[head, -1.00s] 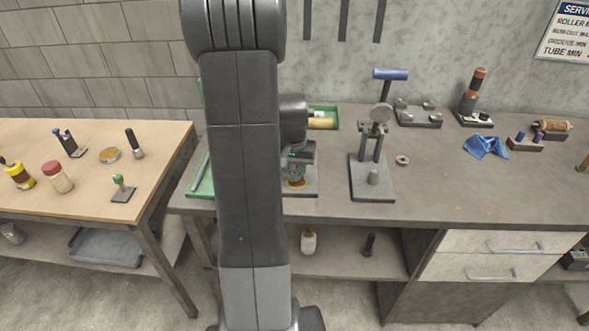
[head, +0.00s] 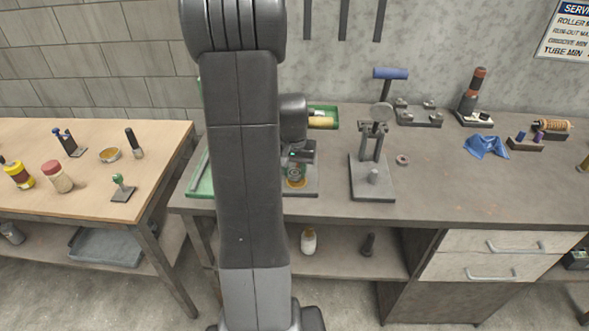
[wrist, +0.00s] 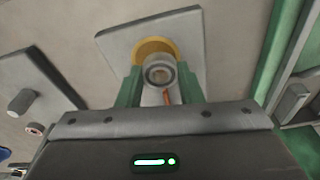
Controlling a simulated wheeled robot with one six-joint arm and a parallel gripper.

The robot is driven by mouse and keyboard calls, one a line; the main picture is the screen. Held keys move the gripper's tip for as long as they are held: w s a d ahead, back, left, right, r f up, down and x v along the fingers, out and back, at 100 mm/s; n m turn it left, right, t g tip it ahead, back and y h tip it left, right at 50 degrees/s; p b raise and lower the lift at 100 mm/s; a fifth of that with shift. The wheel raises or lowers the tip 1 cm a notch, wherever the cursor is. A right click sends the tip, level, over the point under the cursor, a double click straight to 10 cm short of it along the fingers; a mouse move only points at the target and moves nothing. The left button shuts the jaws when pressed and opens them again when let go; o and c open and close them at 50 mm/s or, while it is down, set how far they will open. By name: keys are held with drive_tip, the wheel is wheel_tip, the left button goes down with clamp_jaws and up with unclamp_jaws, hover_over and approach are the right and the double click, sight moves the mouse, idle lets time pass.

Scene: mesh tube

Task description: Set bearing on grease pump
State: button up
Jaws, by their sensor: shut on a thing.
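My gripper (wrist: 161,88) has green fingers and is shut on a grey ring-shaped bearing (wrist: 159,70), which shows between the fingertips in the wrist view. The grease pump has a flat grey base plate (wrist: 119,42) with a round golden-yellow part (wrist: 152,47) under the bearing. I cannot tell whether the bearing touches that part or hangs just above it. In the head view my gripper (head: 295,171) is over the pump's plate (head: 309,188), partly hidden by my arm, and the bearing is not clear there.
A press with a blue handle (head: 390,73) stands just right of the pump, with a small loose ring (head: 402,160) beside it. A green tray (head: 322,113) lies behind. A blue cloth (head: 486,147) lies farther right. The bench's front right is clear.

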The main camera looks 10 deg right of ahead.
drive_tip(key=shift+f+b, duration=0.65)
drive_tip(key=shift+f, duration=0.2)
idle(0.7)
drive_tip(key=o, duration=1.1)
drive_tip(key=r, duration=0.4)
drive_tip(key=s+r, duration=0.1)
drive_tip(key=r, duration=0.4)
drive_tip(key=s+r, duration=0.1)
drive_tip(key=r, duration=0.3)
drive_tip(key=shift+a+r, duration=0.35)
drive_tip(key=shift+a, duration=0.05)
drive_tip(key=shift+f, duration=0.1)
drive_tip(key=f, duration=0.4)
drive_tip(key=w+f, duration=0.1)
drive_tip(key=f, duration=0.4)
drive_tip(key=w+d+f, duration=0.1)
drive_tip(key=f, duration=0.3)
drive_tip(key=shift+f, duration=0.2)
drive_tip(key=shift+r, duration=0.1)
drive_tip(key=shift+a, duration=0.1)
